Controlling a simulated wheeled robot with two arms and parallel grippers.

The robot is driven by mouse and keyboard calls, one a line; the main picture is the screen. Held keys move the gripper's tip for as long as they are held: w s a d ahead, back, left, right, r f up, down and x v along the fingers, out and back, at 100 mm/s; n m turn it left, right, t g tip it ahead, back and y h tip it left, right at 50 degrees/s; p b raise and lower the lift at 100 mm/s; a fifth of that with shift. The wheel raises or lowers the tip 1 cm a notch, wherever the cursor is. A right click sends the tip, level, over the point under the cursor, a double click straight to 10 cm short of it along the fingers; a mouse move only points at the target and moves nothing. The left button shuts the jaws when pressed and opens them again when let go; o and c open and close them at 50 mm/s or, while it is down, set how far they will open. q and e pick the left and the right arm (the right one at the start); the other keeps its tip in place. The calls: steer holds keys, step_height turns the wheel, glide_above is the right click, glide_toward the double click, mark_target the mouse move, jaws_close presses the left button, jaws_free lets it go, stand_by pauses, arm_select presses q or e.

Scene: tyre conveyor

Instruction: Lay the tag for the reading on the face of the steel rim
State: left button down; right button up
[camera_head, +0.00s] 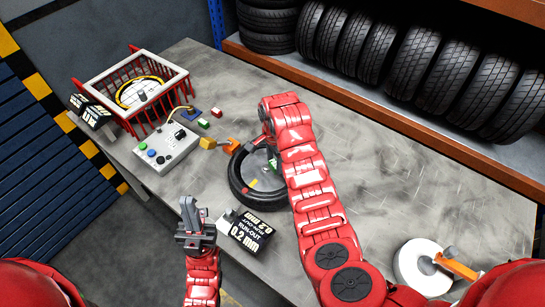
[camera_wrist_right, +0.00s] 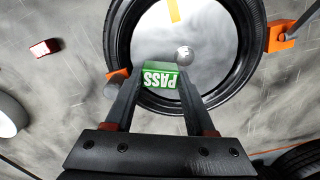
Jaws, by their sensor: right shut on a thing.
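The tyre (camera_head: 238,184) lies flat on the bench with its grey steel rim (camera_head: 262,180) facing up. It fills the upper middle of the right wrist view, where the rim face (camera_wrist_right: 205,75) has a shiny ball-like hub and a yellow stripe. I cannot tell whether the tag touches the rim. A black sign (camera_head: 245,231) beside the tyre reads run-out 0.2 mm. My left gripper (camera_head: 193,218) is left of that sign, pointing up, apparently empty; its jaw gap is unclear.
A control box (camera_head: 168,150) with coloured buttons and a red basket (camera_head: 132,118) stand at the left. Small coloured blocks lie near the box. Orange fixtures (camera_wrist_right: 283,37) flank the tyre. A white disc (camera_head: 418,268) lies at the right.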

steer(key=w+b, duration=0.1)
steer(key=b, duration=0.1)
steer(key=w+f+b, duration=0.1)
steer(key=w+b, duration=0.3)
steer(key=shift+a+f+b, duration=0.15)
steer(key=shift+a+b, duration=0.15)
steer(key=shift+a, duration=0.05)
steer(key=shift+r, duration=0.2)
steer(key=shift+w+b, duration=0.1)
steer(key=shift+b, duration=0.35)
steer(key=b, duration=0.1)
steer(key=w+b, duration=0.1)
steer(key=b, duration=0.1)
steer(key=shift+d+f, duration=0.15)
steer(key=shift+f, duration=0.1)
step_height(320, 180, down, 3)
steer(key=shift+r+b, duration=0.1)
steer(key=shift+b, duration=0.3)
steer(key=shift+r, duration=0.1)
